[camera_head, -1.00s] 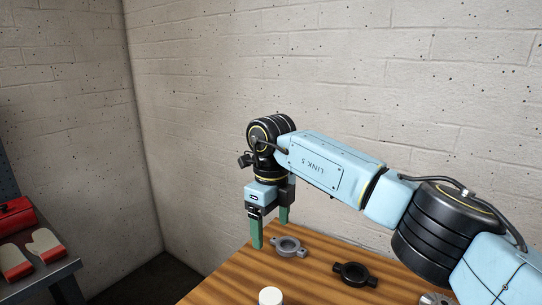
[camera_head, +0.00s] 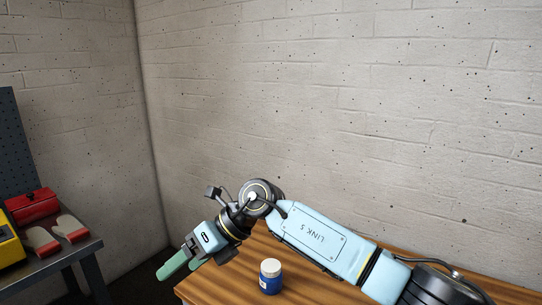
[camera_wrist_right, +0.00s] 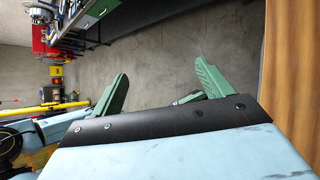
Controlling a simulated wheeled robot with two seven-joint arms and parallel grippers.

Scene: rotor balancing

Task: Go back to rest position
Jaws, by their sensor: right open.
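My right gripper (camera_head: 180,262) is open and empty, tilted down to the left past the left edge of the wooden table (camera_head: 205,287). In the right wrist view its green fingers (camera_wrist_right: 157,95) stand apart with bare floor between them. A blue jar with a white lid (camera_head: 270,277) stands upright on the table, to the right of the gripper and apart from it. My right forearm crosses above the table and hides much of its top. My left gripper does not show in the head view.
A side bench (camera_head: 60,262) at the left holds a red toolbox (camera_head: 32,206), red and white gloves (camera_head: 70,228) and a yellow case (camera_head: 8,245). A brick wall (camera_head: 330,100) stands behind the table. Open floor (camera_wrist_right: 170,60) shows in the wrist view, with the table edge (camera_wrist_right: 285,70) at right.

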